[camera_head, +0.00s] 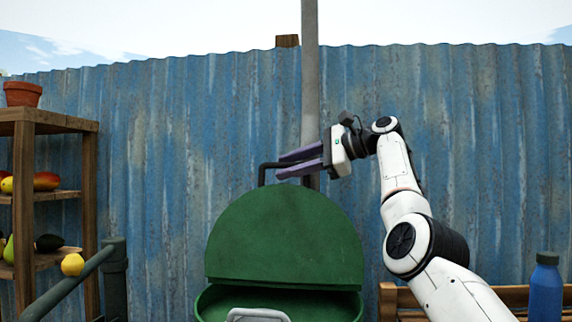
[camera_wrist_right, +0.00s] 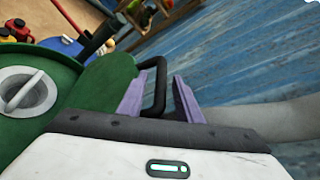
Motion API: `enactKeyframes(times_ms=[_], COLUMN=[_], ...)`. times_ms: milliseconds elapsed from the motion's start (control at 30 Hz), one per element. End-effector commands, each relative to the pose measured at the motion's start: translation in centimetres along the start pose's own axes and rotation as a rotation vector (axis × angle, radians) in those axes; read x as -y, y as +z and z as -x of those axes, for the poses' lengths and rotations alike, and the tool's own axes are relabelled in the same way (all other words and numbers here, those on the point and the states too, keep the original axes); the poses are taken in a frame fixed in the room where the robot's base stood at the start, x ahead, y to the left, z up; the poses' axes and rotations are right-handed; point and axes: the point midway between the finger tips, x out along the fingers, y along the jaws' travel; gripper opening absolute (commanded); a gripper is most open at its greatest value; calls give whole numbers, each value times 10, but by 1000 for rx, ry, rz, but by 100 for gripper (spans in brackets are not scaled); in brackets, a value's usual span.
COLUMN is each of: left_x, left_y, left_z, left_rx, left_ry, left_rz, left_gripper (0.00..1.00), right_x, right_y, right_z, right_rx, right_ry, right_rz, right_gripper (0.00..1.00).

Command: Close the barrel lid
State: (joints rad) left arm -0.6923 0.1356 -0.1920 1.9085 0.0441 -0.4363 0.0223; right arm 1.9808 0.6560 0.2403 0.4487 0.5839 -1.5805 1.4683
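The green barrel (camera_head: 207,305) stands low in the middle of the head view, its lower part cut off. Its green lid (camera_head: 285,238) is raised and tilted up, leaving a dark gap below it. A black handle (camera_head: 262,176) sticks up from the lid's top edge. My right gripper (camera_head: 279,164) points left at the handle with its purple fingers apart. In the right wrist view the handle (camera_wrist_right: 158,88) is between the open fingers (camera_wrist_right: 156,97), with gaps visible beside it. My left gripper is not in view.
A wooden shelf (camera_head: 60,127) with fruit and a pot (camera_head: 22,93) stands at left. A green-grey rail (camera_head: 113,262) is in front of it. A grey post (camera_head: 310,80) and blue corrugated fence (camera_head: 190,140) are behind. A blue bottle (camera_head: 546,290) and wooden bench (camera_head: 400,300) are at right.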

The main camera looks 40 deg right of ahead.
Motion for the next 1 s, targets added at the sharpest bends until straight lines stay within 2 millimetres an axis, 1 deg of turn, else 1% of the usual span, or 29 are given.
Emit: enactKeyframes(times_ms=[33,133,400,467,500,600,867,1000], left_x=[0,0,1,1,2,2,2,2], left_y=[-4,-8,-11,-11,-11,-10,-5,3], left_z=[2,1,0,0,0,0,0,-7], left_rx=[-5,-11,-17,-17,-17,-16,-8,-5], left_ry=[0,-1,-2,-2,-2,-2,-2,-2], left_rz=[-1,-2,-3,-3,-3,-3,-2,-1], left_gripper=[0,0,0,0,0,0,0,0], right_x=[0,0,0,0,0,0,-1,-7], right_y=[1,0,0,0,0,0,0,7], right_z=[-5,-10,-11,-11,-11,-11,-12,-18], right_rx=[0,0,-1,-1,-1,-1,0,6], right_ry=[2,1,0,0,0,0,0,-4], right_rz=[0,0,0,0,0,0,4,28], right_gripper=[32,32,32,22,15,0,0,0])
